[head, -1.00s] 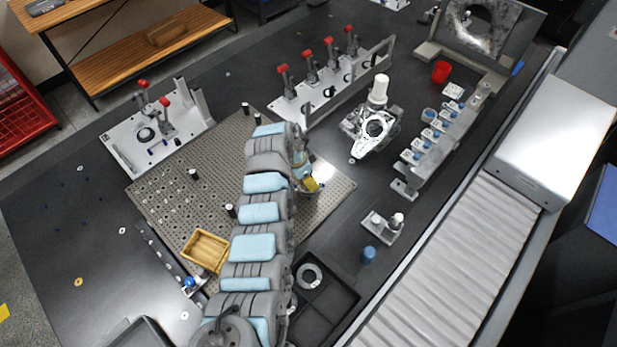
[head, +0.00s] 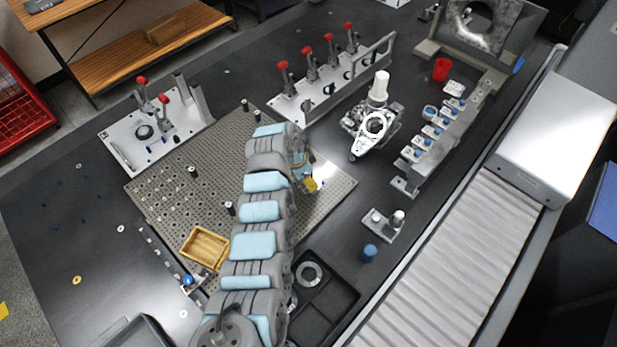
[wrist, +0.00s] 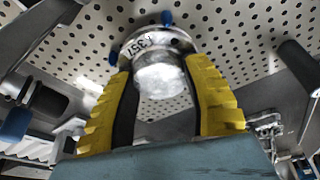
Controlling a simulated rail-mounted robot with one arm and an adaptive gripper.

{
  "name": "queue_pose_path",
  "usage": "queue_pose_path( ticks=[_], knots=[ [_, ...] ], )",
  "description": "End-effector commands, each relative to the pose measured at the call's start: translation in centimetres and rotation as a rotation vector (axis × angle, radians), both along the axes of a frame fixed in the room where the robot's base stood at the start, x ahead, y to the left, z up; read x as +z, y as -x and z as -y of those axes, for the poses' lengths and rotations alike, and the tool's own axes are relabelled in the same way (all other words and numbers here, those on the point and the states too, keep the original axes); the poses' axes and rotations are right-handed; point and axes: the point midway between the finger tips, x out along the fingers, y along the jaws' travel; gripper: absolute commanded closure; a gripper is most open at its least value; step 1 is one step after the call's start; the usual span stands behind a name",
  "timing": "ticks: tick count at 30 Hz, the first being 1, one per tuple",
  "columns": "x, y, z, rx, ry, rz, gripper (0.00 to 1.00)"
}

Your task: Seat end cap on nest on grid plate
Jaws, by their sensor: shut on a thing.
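The end cap (wrist: 152,47) is a shiny round metal piece with dark digits on its rim and a bright, rounded near end. My gripper (wrist: 160,72) has its ribbed yellow fingers shut on the cap from both sides. Blue pins (wrist: 167,18) show at the cap's far edge and left side. The perforated grid plate (wrist: 245,35) lies behind the cap. In the head view my gripper (head: 311,185) is over the right part of the grid plate (head: 165,195), and my arm hides most of the cap. The nest is not clearly visible, and I cannot tell whether the cap touches it.
Dark posts (head: 192,172) stand on the plate. Toggle-clamp fixtures (head: 330,85) stand behind, and a white-topped metal assembly (head: 375,125) stands to the right.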

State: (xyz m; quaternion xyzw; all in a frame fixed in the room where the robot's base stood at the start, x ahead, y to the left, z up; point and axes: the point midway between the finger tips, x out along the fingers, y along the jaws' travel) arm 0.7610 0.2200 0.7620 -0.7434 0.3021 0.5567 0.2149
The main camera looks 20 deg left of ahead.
Motion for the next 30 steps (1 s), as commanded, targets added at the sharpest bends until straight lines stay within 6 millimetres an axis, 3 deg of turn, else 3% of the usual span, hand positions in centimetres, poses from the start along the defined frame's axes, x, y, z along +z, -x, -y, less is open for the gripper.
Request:
queue_pose_path(
  ticks=[9, 10, 12, 23, 30],
  knots=[
    [-0.2, 0.0, 0.0, 0.000, -0.001, 0.001, 0.91],
    [-0.2, 0.0, 0.0, 0.000, -0.001, 0.001, 0.42],
    [-0.2, 0.0, 0.0, 0.000, -0.001, 0.001, 0.23],
    [-0.1, 0.0, -0.1, 0.001, -0.001, 0.001, 0.23],
    [1.1, 0.2, -0.3, 0.001, -0.001, 0.002, 0.23]
  ],
)
